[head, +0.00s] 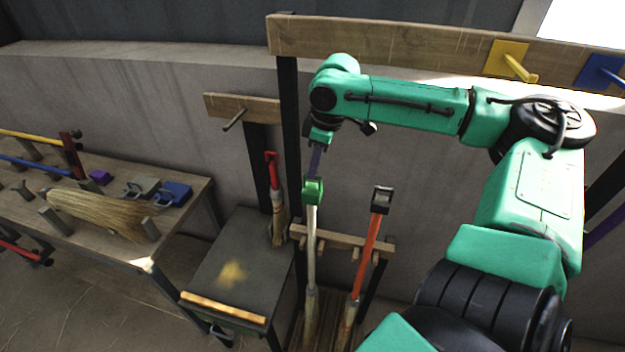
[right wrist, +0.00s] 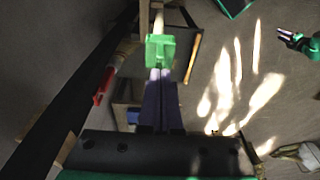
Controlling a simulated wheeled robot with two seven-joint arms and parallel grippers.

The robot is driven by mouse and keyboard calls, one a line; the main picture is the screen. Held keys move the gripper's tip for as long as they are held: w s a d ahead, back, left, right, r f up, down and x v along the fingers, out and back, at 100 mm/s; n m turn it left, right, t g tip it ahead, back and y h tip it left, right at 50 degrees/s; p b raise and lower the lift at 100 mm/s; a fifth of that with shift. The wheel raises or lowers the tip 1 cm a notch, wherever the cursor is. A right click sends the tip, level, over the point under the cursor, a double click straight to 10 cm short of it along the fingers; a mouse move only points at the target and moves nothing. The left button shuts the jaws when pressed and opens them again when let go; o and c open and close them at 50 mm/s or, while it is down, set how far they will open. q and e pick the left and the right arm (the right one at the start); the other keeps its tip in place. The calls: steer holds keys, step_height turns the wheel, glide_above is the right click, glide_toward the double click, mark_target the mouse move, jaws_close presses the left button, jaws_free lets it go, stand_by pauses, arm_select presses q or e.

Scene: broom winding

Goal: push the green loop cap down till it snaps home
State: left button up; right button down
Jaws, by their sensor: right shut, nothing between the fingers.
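The green loop cap (head: 313,191) sits on the top end of a pale broom handle (head: 311,250) that stands upright in the wooden rack. My right gripper (head: 315,174) is shut and empty, pointing down with its purple fingertips right at the top of the cap. In the right wrist view the shut fingers (right wrist: 158,75) meet the near edge of the green cap (right wrist: 160,50). I cannot tell whether they press on it or how deep the cap sits. A green and dark shape, seemingly my left gripper (right wrist: 290,40), shows small at the right of the wrist view.
An orange-handled broom (head: 366,255) with a dark cap (head: 381,199) stands just right in the same rack (head: 340,238). A red-handled broom (head: 273,185) hangs at the left. A dark stand (head: 235,265) and a workbench (head: 110,240) with a broom head and blocks lie further left.

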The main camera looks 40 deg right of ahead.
steer(key=shift+w+d+r+p, duration=0.15)
steer(key=shift+r+p, duration=0.1)
steer(key=shift+r, duration=0.25)
steer(key=shift+w+r+p, duration=0.1)
steer(key=shift+r+p, duration=0.15)
steer(key=shift+r, duration=3.05)
